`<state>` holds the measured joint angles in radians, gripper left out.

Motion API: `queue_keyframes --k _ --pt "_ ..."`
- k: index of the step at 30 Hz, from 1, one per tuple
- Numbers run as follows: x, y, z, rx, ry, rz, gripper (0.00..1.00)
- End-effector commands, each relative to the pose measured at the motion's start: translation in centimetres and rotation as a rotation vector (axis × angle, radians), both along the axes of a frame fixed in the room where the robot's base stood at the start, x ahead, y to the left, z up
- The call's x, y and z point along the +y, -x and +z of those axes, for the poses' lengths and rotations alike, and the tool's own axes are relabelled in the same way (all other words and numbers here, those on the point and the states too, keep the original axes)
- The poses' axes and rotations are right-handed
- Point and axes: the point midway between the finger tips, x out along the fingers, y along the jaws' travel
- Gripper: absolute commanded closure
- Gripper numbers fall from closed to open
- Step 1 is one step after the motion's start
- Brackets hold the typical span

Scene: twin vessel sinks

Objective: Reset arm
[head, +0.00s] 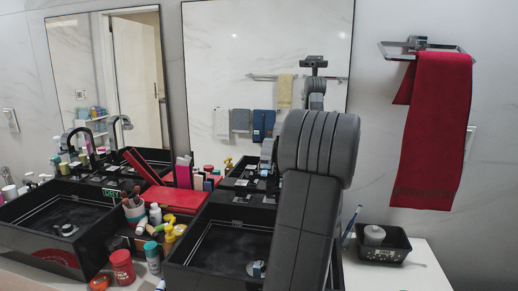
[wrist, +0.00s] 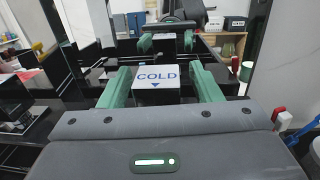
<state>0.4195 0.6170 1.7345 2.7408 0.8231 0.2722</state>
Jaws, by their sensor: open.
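My gripper (wrist: 160,70) is open in the wrist view, with one green finger on each side of a white block (wrist: 157,78) marked COLD with a blue down arrow. The block lies between the fingers; whether either finger touches it I cannot tell. What the block is fixed to is hidden below it. In the head view my arm rises in front of the right black sink (head: 205,250) and bends away over it. The gripper itself is hidden behind the arm there.
The left black sink (head: 28,238) has a curved faucet. Bottles and a red jar (head: 122,267) crowd the counter between the sinks. A red towel (head: 434,130) hangs at right above a black tray (head: 384,253). Mirrors stand close behind.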

Motion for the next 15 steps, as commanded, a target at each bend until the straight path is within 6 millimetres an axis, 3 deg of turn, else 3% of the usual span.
queue_keyframes --k 15 --pt "0.10 0.22 0.53 0.001 -0.007 0.118 0.42"
